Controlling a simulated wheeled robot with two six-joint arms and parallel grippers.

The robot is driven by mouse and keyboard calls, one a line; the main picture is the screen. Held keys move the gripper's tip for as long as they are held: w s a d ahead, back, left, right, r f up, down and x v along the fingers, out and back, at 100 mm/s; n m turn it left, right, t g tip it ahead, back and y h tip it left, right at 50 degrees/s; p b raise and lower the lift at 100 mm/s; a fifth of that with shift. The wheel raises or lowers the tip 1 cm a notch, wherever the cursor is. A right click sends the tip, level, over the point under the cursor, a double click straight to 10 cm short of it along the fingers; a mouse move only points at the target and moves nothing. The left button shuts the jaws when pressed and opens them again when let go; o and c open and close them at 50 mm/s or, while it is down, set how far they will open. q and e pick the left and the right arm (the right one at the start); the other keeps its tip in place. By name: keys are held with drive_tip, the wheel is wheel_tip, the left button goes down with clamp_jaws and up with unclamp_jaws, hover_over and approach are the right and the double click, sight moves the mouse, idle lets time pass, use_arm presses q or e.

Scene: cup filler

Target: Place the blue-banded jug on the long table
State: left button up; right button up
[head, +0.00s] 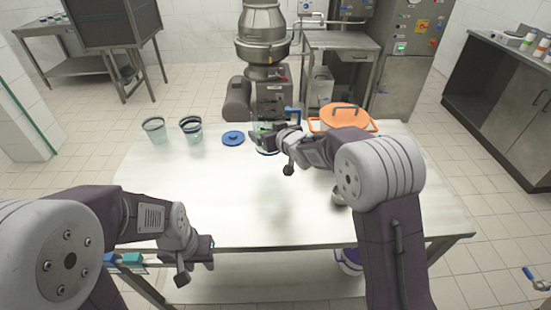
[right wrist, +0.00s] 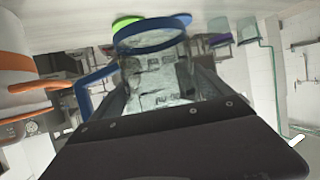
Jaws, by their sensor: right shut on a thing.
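My right gripper (head: 268,142) is shut on a clear jug with a blue handle (head: 293,115), over the far middle of the long white table (head: 240,215). In the right wrist view the jug's blue band (right wrist: 150,48) and blue handle (right wrist: 92,82) show between the fingers. The gripper hides much of the jug in the head view, and I cannot tell whether its base touches the tabletop. My left gripper (head: 192,268) is by the near left edge of the table; its fingers are not clear.
Two clear cups with dark bands, one (head: 154,131) and another (head: 191,129), stand at the far left. A blue lid (head: 233,138) lies left of the jug. An orange-lidded pot (head: 342,118) stands right of it. A grey machine (head: 263,50) is behind. The table's near middle is clear.

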drive_tip(key=shift+w+f, duration=0.1)
drive_tip(key=shift+w, duration=0.25)
drive_tip(key=shift+s+f, duration=0.15)
drive_tip(key=shift+f, duration=0.2)
drive_tip(key=f, duration=0.1)
drive_tip(key=s+f+b, duration=0.1)
drive_tip(key=f, duration=0.1)
drive_tip(key=shift+s, duration=0.1)
drive_tip(key=shift+w+f, duration=0.2)
drive_tip(key=shift+f, duration=0.35)
drive_tip(key=shift+w+f, duration=0.15)
drive_tip(key=shift+f, duration=0.4)
drive_tip(key=shift+w+f, duration=0.1)
drive_tip(key=f, duration=0.3)
drive_tip(key=shift+s+b, duration=0.3)
drive_tip(key=shift+b, duration=0.1)
drive_tip(key=shift+w+f, duration=0.2)
drive_tip(key=shift+s+f, duration=0.1)
drive_tip(key=shift+f, duration=0.05)
use_arm(q)
drive_tip(key=shift+s+f, duration=0.1)
drive_tip(key=shift+f, duration=0.85)
use_arm(e)
drive_tip(key=o, duration=1.2)
